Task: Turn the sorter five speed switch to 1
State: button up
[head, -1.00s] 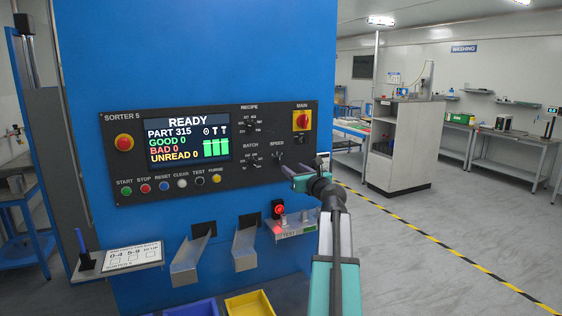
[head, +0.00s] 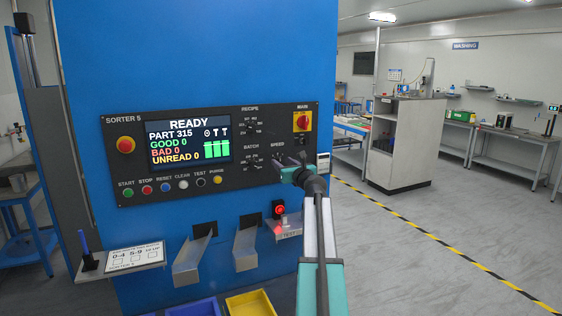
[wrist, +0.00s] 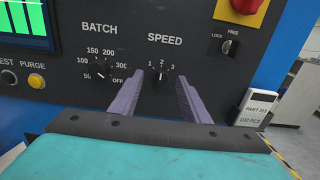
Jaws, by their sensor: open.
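The SPEED switch (wrist: 162,79) is a small black knob on the dark panel, with marks 1, 2 and 3 around its top. Its pointer looks near 2, but I cannot tell for sure. In the wrist view my gripper (wrist: 159,84) is open, its two purple-grey fingers on either side of the knob and pointing at the panel. I cannot tell whether they touch it. In the head view my gripper (head: 281,172) is at the lower right of the SORTER 5 panel (head: 125,112), just below the SPEED label, largely hiding the knob.
The BATCH knob (wrist: 101,74) is left of SPEED. The red-and-yellow MAIN switch (head: 302,121) is above right, and a small LOCK/FREE key switch (wrist: 229,47) is right. A lit red device (head: 279,209) and metal chutes (head: 246,246) are below. The floor at right is open.

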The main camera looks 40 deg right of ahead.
aim_at(279, 161)
jog(key=shift+x, duration=1.25)
